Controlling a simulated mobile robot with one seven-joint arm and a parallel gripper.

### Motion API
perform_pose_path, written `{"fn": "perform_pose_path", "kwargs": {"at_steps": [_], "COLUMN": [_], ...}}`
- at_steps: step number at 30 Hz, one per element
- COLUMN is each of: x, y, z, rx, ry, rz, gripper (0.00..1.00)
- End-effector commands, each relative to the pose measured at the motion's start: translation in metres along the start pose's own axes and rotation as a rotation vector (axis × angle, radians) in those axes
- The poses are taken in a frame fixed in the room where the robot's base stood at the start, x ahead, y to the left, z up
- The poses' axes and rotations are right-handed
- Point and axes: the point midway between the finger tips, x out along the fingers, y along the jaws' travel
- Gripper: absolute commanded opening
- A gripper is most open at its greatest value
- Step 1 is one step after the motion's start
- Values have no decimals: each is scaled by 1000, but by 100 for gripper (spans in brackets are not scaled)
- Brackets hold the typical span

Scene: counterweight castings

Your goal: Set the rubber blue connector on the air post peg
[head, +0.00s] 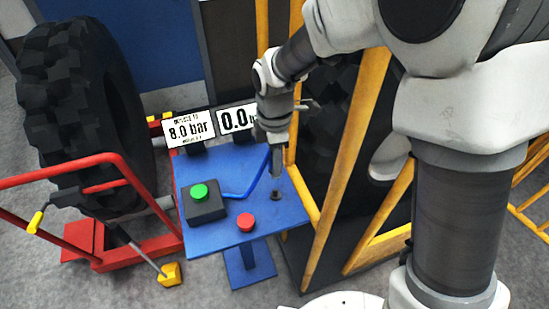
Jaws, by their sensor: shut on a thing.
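A blue hose (243,194) lies on the blue table and rises at its right end to my gripper (277,176). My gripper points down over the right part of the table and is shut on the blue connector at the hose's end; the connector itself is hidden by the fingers. A short dark peg (276,195) stands on the table just below the fingertips. I cannot tell whether the connector touches it.
The blue table (212,170) also carries a dark box with a green button (199,191) and a red button (246,222). Two signs, "8.0 bar" (188,129) and "0.0" (235,120), stand behind. A yellow frame (345,165) is close on the right; a tyre (75,110) in a red stand is left.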

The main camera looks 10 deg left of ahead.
Motion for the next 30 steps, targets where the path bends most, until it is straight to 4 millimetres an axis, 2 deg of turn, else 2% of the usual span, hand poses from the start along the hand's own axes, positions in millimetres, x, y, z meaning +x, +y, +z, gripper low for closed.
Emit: {"fn": "perform_pose_path", "kwargs": {"at_steps": [15, 30], "x": [48, 52], "y": [0, 0], "z": [0, 0], "rx": [0, 0], "ry": [0, 0], "rz": [1, 0], "gripper": [0, 0]}}
